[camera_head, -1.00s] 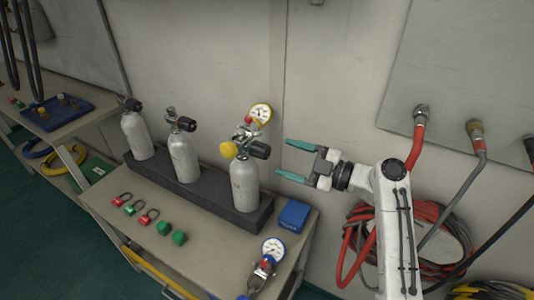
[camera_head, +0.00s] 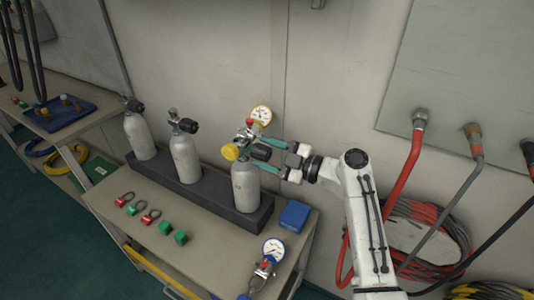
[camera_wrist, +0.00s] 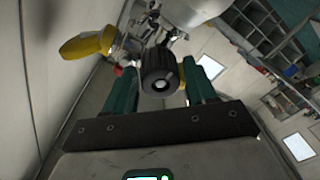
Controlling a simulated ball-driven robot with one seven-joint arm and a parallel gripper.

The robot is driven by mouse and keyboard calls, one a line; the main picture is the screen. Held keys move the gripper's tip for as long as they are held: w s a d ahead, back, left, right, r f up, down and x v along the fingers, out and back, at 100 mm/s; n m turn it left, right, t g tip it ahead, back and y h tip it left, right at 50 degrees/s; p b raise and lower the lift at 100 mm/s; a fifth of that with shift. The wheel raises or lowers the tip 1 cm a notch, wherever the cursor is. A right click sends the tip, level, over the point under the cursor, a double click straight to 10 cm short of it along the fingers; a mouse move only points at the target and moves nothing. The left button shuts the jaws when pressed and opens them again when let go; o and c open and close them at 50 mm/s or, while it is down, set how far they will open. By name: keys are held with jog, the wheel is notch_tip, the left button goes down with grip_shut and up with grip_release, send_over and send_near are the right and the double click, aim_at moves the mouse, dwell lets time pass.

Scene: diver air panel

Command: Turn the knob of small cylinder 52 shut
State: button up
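Three small grey cylinders stand in a dark rack on the bench; no number is legible. The rightmost cylinder (camera_head: 245,188) has a yellow cap (camera_head: 230,152), a gauge (camera_head: 261,115) and a black knob (camera_head: 261,153) pointing right. My gripper (camera_head: 257,151) is at this knob, its teal fingers open on either side of it. In the wrist view the round knob (camera_wrist: 159,72) faces me between the two fingers, with narrow gaps seeming to show beside it. I cannot tell whether either finger touches it.
The middle cylinder (camera_head: 185,158) and left cylinder (camera_head: 139,135) also have black knobs. A blue box (camera_head: 294,215) lies right of the rack (camera_head: 258,218). Red and green tags, green blocks and another gauge (camera_head: 274,250) lie in front. Red hoses hang at the right.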

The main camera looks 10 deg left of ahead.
jog(key=c, duration=0.8)
jog(key=shift+o, duration=0.2)
jog(key=shift+f+m+b, duration=0.1)
jog(key=shift+m+b, duration=0.2)
jog(key=shift+b, duration=0.1)
